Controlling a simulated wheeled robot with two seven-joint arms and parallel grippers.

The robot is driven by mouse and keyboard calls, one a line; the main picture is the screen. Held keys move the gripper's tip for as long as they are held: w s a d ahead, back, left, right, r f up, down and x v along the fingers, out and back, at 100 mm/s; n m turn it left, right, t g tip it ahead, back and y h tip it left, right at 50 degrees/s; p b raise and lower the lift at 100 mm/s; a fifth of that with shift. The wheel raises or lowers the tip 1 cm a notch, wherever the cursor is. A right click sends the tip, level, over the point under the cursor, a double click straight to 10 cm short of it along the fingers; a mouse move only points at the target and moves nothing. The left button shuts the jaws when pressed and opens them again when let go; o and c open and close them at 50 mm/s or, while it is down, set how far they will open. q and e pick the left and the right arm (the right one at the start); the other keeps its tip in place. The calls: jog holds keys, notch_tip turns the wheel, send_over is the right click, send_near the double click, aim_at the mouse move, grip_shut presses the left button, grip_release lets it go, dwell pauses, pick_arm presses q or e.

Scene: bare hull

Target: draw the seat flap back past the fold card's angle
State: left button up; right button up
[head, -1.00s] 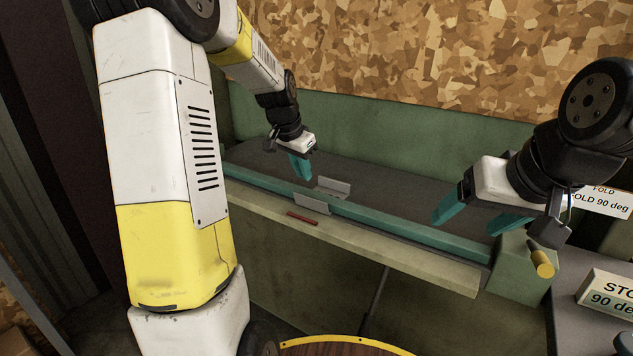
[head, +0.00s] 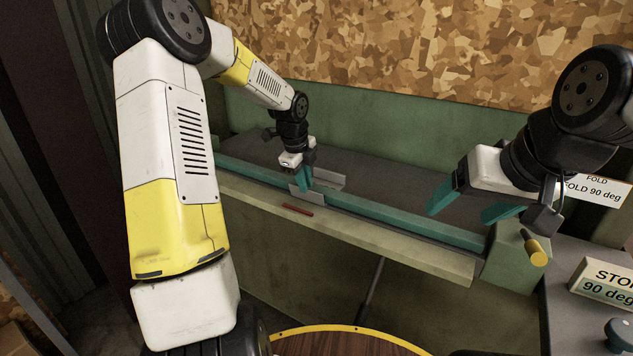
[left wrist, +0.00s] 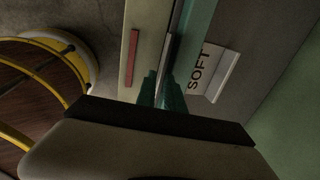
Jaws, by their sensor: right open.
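A small grey metal sheet lies across the long teal bar (head: 400,220) of the bending bench. Its front flap (head: 312,197) stands before the bar, and its rear part (head: 332,181) shows behind. In the left wrist view the rear part (left wrist: 215,75) reads "SOFT". My left gripper (head: 303,180) is down at the flap, its teal fingers close together. In the left wrist view the fingers (left wrist: 162,90) straddle or overlap a thin edge; their grip is unclear. The fold card (head: 592,190) reads "FOLD 90 deg". My right gripper (head: 462,212) is open and empty above the bar's right end.
A red strip (head: 297,209) marks the pale front leaf (head: 400,250). A yellow-tipped peg (head: 537,252) juts from the green end block (head: 510,260). A "STOP 90 deg" card (head: 603,283) and a dark knob (head: 620,334) are at the right.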

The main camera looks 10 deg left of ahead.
pick_arm(q)
jog(key=shift+x, duration=1.15)
jog(key=shift+c, duration=0.2)
grip_shut()
dwell(0.4)
jog(key=shift+w+d+r+g, duration=0.1)
jog(key=shift+w+g, duration=0.15)
jog(key=shift+g, duration=0.25)
